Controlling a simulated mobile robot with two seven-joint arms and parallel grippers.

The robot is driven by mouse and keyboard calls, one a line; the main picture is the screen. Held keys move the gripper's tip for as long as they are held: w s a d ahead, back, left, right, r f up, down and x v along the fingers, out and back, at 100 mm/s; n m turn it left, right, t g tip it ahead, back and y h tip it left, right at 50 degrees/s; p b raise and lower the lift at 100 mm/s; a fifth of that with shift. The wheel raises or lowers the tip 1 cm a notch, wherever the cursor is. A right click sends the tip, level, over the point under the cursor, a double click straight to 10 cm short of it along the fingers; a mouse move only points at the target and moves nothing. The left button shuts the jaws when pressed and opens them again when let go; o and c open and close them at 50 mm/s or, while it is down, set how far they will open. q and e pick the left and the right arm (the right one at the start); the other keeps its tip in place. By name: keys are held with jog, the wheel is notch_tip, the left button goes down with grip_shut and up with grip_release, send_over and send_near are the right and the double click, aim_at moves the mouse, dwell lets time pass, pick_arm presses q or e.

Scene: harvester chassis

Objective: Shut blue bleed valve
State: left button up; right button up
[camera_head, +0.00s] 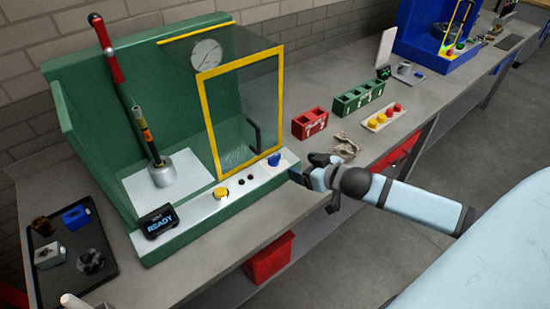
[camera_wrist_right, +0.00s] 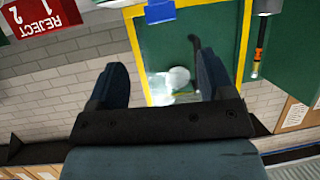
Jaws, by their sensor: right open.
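The blue bleed valve (camera_head: 274,159) is a small blue knob on the right end of the white front panel (camera_head: 230,190) of the green test station. It also shows as a blue piece at the top edge of the right wrist view (camera_wrist_right: 160,11). My right gripper (camera_head: 305,169) is just to the right of the valve, apart from it as far as I can tell. In the right wrist view its two fingers (camera_wrist_right: 162,78) are spread with nothing between them. My left gripper is not in view.
A yellow-framed clear guard (camera_head: 204,125) stands behind the panel. A yellow button (camera_head: 221,193) and a READY display (camera_head: 159,221) lie left of the valve.

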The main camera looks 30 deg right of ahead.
aim_at(276, 158)
jog(key=p+x, duration=0.1)
jog(key=x, duration=1)
jog(key=shift+w+a+f, duration=0.15)
jog(key=shift+w, duration=0.15)
jog(key=c, duration=0.9)
